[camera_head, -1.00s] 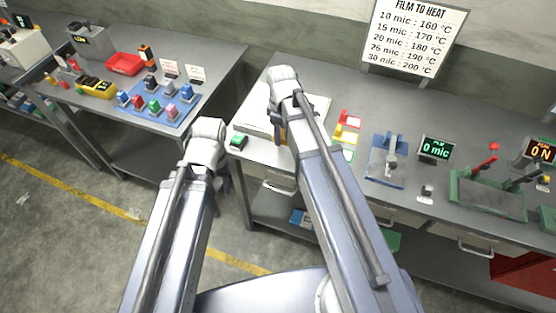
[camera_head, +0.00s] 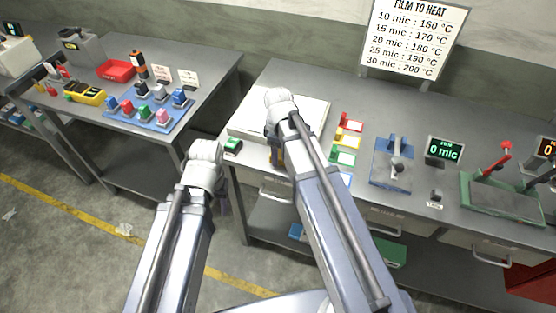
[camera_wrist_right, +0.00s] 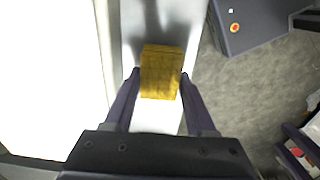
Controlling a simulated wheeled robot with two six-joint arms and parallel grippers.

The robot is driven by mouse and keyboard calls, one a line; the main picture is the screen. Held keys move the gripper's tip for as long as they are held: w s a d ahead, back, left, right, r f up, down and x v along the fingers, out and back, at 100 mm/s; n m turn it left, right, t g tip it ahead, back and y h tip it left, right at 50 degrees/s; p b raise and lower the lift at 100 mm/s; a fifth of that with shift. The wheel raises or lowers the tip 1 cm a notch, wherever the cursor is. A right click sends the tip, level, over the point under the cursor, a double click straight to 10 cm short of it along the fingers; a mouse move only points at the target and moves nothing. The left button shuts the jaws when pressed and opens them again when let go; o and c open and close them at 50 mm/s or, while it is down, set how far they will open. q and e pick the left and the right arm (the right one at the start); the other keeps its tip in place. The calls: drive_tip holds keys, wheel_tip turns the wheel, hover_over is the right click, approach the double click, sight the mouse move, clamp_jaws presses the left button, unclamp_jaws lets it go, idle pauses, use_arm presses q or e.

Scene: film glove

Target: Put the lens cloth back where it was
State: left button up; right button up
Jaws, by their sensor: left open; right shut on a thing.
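A yellow-ochre, block-like piece, which looks like the folded lens cloth (camera_wrist_right: 161,72), is between the fingertips of my right gripper (camera_wrist_right: 160,86). Whether the cloth touches the bench is hard to tell. My left gripper (camera_head: 223,192) is open and hangs in front of the bench's left corner, its fingers mostly hidden by my wrist.
A white panel (camera_head: 246,117) lies on the middle bench (camera_head: 300,78), with a green block (camera_head: 232,145) at its left corner. Coloured cards (camera_head: 347,141), a blue gauge (camera_head: 391,166) and a green-based press (camera_head: 500,200) stand to the right. The left bench holds several coloured blocks on a blue mat (camera_head: 155,119).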

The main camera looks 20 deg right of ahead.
use_arm(q)
drive_tip(key=shift+f, duration=0.65)
use_arm(e)
drive_tip(key=shift+f, duration=0.65)
drive_tip(key=shift+f+b, duration=0.25)
drive_tip(key=shift+b, duration=0.15)
use_arm(q)
drive_tip(key=shift+f, duration=0.15)
use_arm(e)
drive_tip(key=o, duration=1.2)
drive_tip(key=shift+r, duration=0.1)
wheel_tip(320, 180, up, 12)
drive_tip(key=p, duration=1.3)
use_arm(q)
wheel_tip(320, 180, up, 12)
use_arm(e)
drive_tip(key=s+a+m, duration=0.2)
drive_tip(key=s+a, duration=0.1)
drive_tip(key=s, duration=0.2)
drive_tip(key=s+a+m, duration=0.3)
drive_tip(key=s, duration=0.1)
drive_tip(key=s+a+m+h, duration=0.1)
drive_tip(key=s+a+m, duration=0.1)
drive_tip(key=s+a, duration=0.2)
drive_tip(key=shift+s+r, duration=0.2)
drive_tip(key=shift+s, duration=0.65)
